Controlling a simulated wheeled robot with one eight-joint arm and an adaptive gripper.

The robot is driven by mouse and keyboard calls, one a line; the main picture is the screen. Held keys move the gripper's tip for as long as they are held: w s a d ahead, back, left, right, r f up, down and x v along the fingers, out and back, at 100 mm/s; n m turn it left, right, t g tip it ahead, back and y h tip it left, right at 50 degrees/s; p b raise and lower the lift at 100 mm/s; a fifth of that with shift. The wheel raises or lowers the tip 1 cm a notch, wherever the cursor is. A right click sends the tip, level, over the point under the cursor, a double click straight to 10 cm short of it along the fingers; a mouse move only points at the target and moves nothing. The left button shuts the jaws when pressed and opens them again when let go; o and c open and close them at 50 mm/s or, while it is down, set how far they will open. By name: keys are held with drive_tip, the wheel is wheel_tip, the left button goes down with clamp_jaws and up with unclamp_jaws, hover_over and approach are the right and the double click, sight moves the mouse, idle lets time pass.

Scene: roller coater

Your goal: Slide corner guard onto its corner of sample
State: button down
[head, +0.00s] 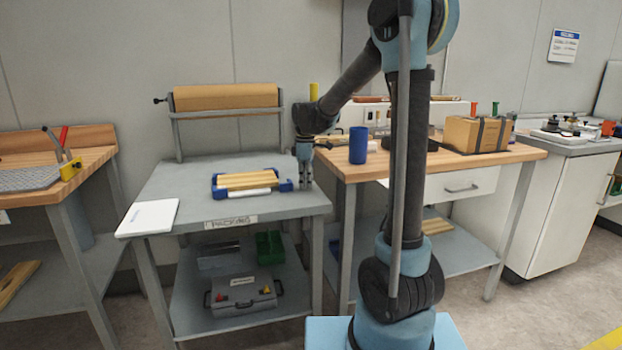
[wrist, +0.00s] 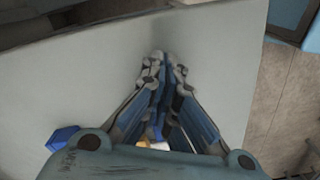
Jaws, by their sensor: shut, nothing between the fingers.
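The sample (head: 248,180), a pale wooden panel, lies on the grey packing table. Blue corner guards show at its left end (head: 216,184) and near its right end (head: 285,186); I cannot tell exactly how each one sits on its corner. My gripper (head: 306,186) points down over the table just right of the sample, fingers shut and empty. In the wrist view, the shut fingertips (wrist: 162,65) are over bare grey tabletop. A blue guard (wrist: 62,138) shows at lower left there, and the gripper body hides most of the sample.
A white strip (head: 250,192) lies along the sample's front edge. A white tablet or sheet (head: 149,218) lies at the table's front left corner. A paper roll on a rack (head: 226,97) stands behind. A wooden bench with a blue cup (head: 358,145) stands close at right.

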sight(291, 182)
drive_tip(key=shift+w+a, duration=0.15)
drive_tip(key=shift+a, duration=0.8)
drive_tip(key=shift+a, duration=0.1)
drive_tip(key=a, duration=0.3)
drive_tip(key=shift+w+a, duration=0.2)
drive_tip(key=shift+w, duration=0.05)
drive_tip(key=shift+d, duration=0.1)
